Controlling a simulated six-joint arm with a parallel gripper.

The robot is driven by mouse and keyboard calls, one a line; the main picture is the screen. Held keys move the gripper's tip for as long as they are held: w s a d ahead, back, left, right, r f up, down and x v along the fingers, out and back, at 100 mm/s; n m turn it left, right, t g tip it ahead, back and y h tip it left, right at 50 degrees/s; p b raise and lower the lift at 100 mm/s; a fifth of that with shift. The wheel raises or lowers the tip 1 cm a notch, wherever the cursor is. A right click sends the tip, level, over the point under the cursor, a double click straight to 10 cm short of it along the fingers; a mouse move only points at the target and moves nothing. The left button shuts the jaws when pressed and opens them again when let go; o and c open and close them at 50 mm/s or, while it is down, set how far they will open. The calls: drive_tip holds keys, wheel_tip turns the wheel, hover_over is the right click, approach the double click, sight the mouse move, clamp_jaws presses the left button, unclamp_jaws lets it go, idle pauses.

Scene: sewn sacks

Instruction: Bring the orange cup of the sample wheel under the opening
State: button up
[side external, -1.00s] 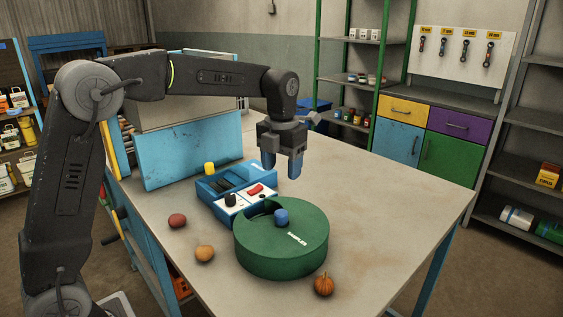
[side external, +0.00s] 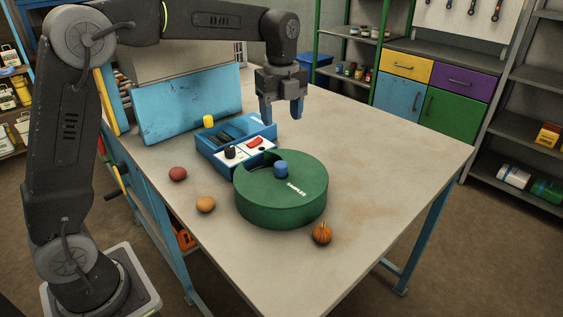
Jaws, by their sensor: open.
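The sample wheel is a round green drum (side external: 262,208) lettered "SAMPLES", standing on the table. A blue knob (side external: 281,169) stands on its top. A notch, which looks like the opening, is cut in its upper left edge beside the blue device; I cannot make out a cup in it. No orange cup shows; the drum's inside is hidden by its cover. My gripper (side external: 283,112) points down with blue fingers apart, empty. It is above and behind the knob in the picture, touching nothing.
A blue device (side external: 205,142) with a black knob (side external: 230,152), a red switch (side external: 255,142) and a yellow knob (side external: 208,121) adjoins the drum. A red ball (side external: 178,174), an orange ball (side external: 205,204) and a small pumpkin (side external: 322,233) lie nearby. The table's right side is clear.

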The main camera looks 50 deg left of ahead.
sight(282, 164)
wheel_tip(282, 164, down, 14)
drive_tip(key=n, duration=1)
drive_tip(key=shift+r, duration=0.1)
clamp_jaws()
idle(0.5)
